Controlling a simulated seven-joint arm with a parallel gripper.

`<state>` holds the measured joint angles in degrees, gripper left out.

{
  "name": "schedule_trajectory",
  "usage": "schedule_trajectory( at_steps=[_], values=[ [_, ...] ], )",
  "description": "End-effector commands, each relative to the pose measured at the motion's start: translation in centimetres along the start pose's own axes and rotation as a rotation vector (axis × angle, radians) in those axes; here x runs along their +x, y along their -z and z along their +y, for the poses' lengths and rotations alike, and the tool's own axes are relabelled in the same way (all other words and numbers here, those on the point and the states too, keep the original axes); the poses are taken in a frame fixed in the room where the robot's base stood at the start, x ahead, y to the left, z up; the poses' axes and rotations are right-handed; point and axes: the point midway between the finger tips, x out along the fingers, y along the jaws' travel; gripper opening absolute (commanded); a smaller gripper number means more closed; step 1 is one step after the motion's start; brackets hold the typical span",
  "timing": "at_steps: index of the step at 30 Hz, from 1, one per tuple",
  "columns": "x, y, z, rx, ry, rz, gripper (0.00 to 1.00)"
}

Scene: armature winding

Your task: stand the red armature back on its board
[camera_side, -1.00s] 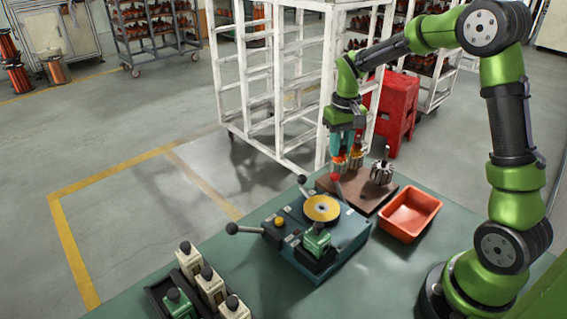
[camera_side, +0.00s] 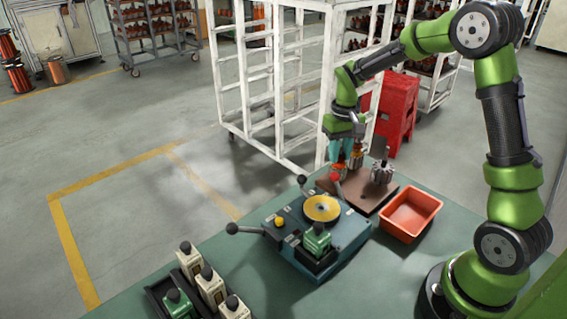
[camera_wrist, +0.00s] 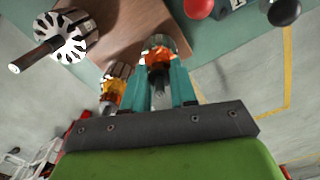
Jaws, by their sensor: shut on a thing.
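My gripper (camera_wrist: 162,85) has its teal fingers shut on the red armature (camera_wrist: 157,54), which has a reddish-orange winding and a dark shaft end. In the side view my gripper (camera_side: 342,152) points down at the left, far part of the brown board (camera_side: 365,202). The held armature looks upright, low at the board; its foot is hidden, so I cannot tell whether it touches. An amber-wound armature (camera_wrist: 115,88) stands close beside the fingers, also seen in the side view (camera_side: 357,160). A bare grey armature (camera_side: 381,173) stands on the board at right.
An orange bin (camera_side: 410,213) is to the right. Several cream and green blocks (camera_side: 208,288) stand front left. A white rack (camera_side: 285,90) is behind.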

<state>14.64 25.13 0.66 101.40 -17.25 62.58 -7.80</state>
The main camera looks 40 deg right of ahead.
Motion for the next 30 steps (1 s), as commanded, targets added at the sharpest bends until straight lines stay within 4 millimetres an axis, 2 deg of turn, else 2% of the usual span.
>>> schedule_trajectory(
  at_steps=[6,7,12,13,30],
  values=[
    [-0.08,0.04,0.0,0.0,0.0,0.002,0.0],
    [-0.08,0.04,0.0,0.0,0.0,0.002,0.28],
    [-0.07,0.03,0.0,0.0,0.0,0.002,0.54],
    [-0.07,0.03,0.0,0.0,0.0,0.001,0.56],
    [-0.08,0.0,0.0,0.0,0.0,0.0,0.56]
  ],
)
